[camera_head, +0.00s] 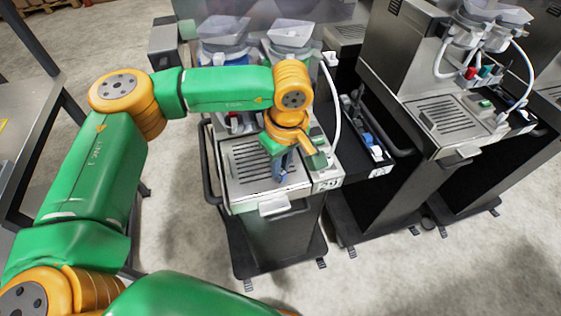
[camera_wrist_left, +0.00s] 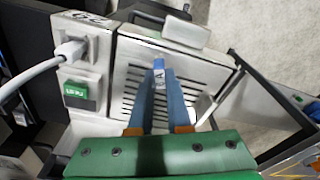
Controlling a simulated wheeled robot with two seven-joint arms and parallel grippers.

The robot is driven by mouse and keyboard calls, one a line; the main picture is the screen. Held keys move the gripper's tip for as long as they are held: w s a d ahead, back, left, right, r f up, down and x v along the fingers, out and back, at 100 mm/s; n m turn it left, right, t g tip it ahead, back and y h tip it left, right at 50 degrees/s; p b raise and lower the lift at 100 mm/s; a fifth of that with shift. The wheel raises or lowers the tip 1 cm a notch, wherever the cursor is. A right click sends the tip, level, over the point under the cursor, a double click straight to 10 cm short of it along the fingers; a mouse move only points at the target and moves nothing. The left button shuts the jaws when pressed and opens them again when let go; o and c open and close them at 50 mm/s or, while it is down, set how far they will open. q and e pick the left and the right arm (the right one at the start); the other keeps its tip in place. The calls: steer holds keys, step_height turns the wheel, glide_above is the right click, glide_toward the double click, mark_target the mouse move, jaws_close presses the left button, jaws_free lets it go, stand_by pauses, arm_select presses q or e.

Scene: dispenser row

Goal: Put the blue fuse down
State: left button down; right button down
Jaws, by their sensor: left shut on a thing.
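My left gripper (camera_head: 281,174) is over the slotted grey tray (camera_head: 252,180) of the nearest dispenser, pointing down. In the left wrist view its two blue-grey fingers (camera_wrist_left: 159,84) close in on the small blue fuse (camera_wrist_left: 159,66), which has a pale end and lies between their tips. The tray's slots (camera_wrist_left: 193,75) show beneath and on both sides. I cannot tell whether the fuse touches the tray. In the head view the fuse is hard to tell from the fingers. My right gripper is in neither view.
A white plug with its cable (camera_wrist_left: 68,50) and a green switch (camera_wrist_left: 78,93) sit beside the tray. A second dispenser (camera_head: 455,115) stands to the right, with a dark shelf (camera_head: 355,120) between. A dark table frame (camera_head: 45,60) is at left. The floor in front is clear.

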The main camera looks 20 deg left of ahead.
arm_select(q)
steer(key=shift+f, duration=0.15)
steer(key=c, duration=0.9)
jaws_free()
steer(key=r, duration=0.4)
steer(key=r+b, duration=0.1)
steer(key=r, duration=0.3)
steer(key=d+r+b, duration=0.1)
steer(key=r, duration=0.3)
steer(key=shift+s+d+r, duration=0.1)
steer(key=shift+s+r, duration=0.1)
steer(key=shift+s, duration=0.2)
steer(key=shift+f, duration=0.1)
